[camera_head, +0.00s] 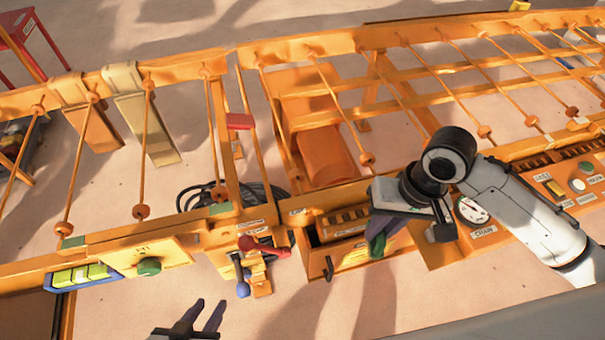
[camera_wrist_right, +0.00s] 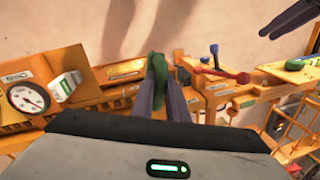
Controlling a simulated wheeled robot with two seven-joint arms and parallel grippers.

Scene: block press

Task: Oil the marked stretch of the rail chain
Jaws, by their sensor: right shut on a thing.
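My right gripper (camera_head: 381,240) points down over the machine's front ledge. A similar strip (camera_head: 560,156) shows at the right; I cannot tell a marked stretch on either. The dial (camera_head: 472,209) above a CHAIN label is right of the gripper. My left gripper (camera_head: 209,308) is empty, its fingers apart, low in the head view.
Red and blue levers (camera_head: 262,245) stand left of the housing. A green knob (camera_head: 149,266) and a blue tray (camera_head: 82,277) with yellow-green blocks are further left. Orange rails with slanted rods fill the back.

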